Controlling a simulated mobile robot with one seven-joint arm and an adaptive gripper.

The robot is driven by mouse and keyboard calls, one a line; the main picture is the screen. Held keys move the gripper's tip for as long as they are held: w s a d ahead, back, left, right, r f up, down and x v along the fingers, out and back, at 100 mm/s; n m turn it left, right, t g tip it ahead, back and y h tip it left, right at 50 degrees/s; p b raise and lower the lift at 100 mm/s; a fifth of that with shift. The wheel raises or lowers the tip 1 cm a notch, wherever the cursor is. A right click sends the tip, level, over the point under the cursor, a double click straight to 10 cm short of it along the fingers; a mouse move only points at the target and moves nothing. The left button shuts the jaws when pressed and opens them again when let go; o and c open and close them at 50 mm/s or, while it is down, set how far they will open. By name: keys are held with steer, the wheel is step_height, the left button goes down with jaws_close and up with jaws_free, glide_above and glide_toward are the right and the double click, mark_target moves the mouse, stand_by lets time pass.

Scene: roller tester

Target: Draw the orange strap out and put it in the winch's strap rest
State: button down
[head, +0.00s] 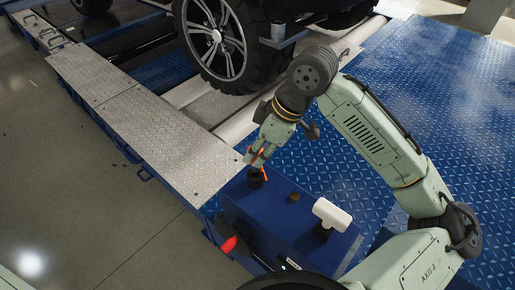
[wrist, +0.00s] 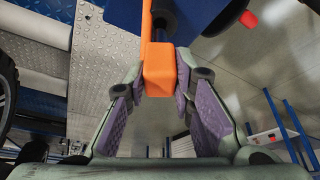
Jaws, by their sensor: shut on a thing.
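The orange strap (wrist: 158,78) is between the fingers of my gripper (wrist: 160,62) in the wrist view. Its blocky end faces the camera, and a narrow band runs up beside a dark cylinder (wrist: 166,18). A black post (head: 256,178), perhaps part of the winch, stands just under the fingertips. I cannot tell which part is the strap rest.
A vehicle wheel (head: 222,40) stands on the rollers behind. Metal tread plates (head: 150,130) lie left.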

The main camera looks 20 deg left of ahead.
steer(key=shift+f, duration=0.15)
steer(key=shift+f+b, duration=1.75)
steer(key=shift+f, duration=0.65)
steer(key=c, duration=1.3)
jaws_free()
steer(key=shift+r, duration=0.1)
